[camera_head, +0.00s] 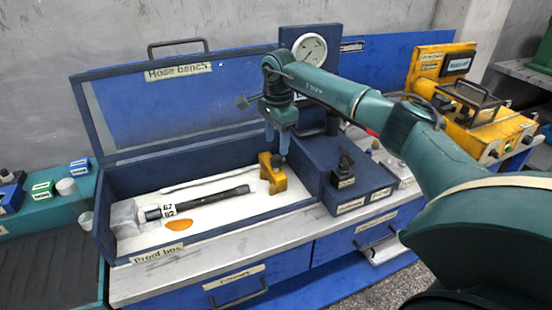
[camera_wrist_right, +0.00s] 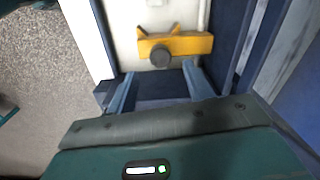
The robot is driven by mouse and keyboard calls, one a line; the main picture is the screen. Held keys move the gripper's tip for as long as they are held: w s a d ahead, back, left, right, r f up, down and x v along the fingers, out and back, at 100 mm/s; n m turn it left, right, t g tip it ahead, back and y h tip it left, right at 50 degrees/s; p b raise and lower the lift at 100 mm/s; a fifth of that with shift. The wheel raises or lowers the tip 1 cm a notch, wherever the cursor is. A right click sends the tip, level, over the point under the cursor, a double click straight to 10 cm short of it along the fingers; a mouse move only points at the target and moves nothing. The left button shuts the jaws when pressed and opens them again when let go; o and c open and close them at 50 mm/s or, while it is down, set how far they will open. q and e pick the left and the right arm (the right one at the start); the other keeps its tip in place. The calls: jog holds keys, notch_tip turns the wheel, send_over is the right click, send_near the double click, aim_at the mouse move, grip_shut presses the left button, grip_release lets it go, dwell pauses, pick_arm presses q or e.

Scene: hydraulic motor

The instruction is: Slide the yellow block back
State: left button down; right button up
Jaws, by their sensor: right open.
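The yellow block (camera_head: 272,178) stands at the right end of the open blue box (camera_head: 190,237), close to its right wall. In the right wrist view the yellow block (camera_wrist_right: 190,43) lies just beyond the fingertips, with a round dark knob on its face and two small prongs on its far side. My right gripper (camera_head: 283,145) is above the block, pointing down, with its fingers apart. In the right wrist view the gripper (camera_wrist_right: 158,80) shows nothing between its fingers. My left gripper is in neither view.
A black rod (camera_head: 210,199) with a white tag lies in the box, near an orange patch (camera_head: 179,225) on its floor. The box lid (camera_head: 180,95) stands open behind. A blue gauge stand (camera_head: 365,190) is close on the right. A yellow unit (camera_head: 470,110) stands farther right.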

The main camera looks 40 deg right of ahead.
aim_at(276, 158)
notch_tip(276, 158, down, 7)
jog(key=shift+w+f, duration=0.15)
jog(key=shift+c, duration=0.4)
grip_shut()
dwell(0.3)
